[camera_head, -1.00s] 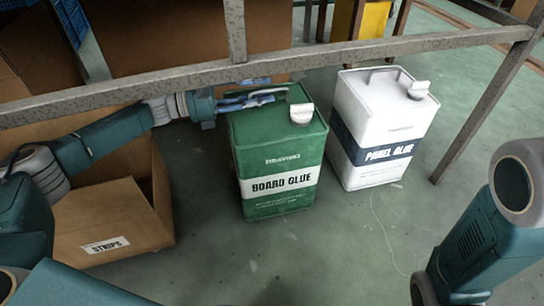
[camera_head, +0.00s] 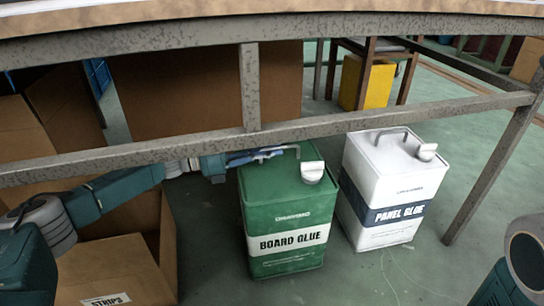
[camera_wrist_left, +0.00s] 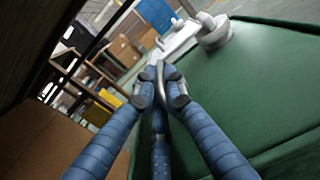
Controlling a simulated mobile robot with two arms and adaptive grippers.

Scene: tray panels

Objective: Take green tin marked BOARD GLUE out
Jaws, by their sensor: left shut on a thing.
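The green tin marked BOARD GLUE (camera_head: 287,213) stands upright on the floor behind a grey metal crossbar. It has a white band, a white cap and a top handle. My left gripper (camera_head: 272,152) reaches in from the left, behind the crossbar, and is shut on the tin's handle. In the left wrist view the blue fingers (camera_wrist_left: 161,88) close around the grey handle, with the green tin top (camera_wrist_left: 245,85) at the right. The white tin marked PANEL GLUE (camera_head: 380,180) stands just right of the green one. My right gripper is out of view.
A table frame's crossbar (camera_head: 330,126) and right leg (camera_head: 490,180) stand in front, with the tabletop edge (camera_head: 300,8) above. An open cardboard box labelled STRIPS (camera_head: 140,262) is at the left. A yellow bin (camera_head: 367,82) stands behind.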

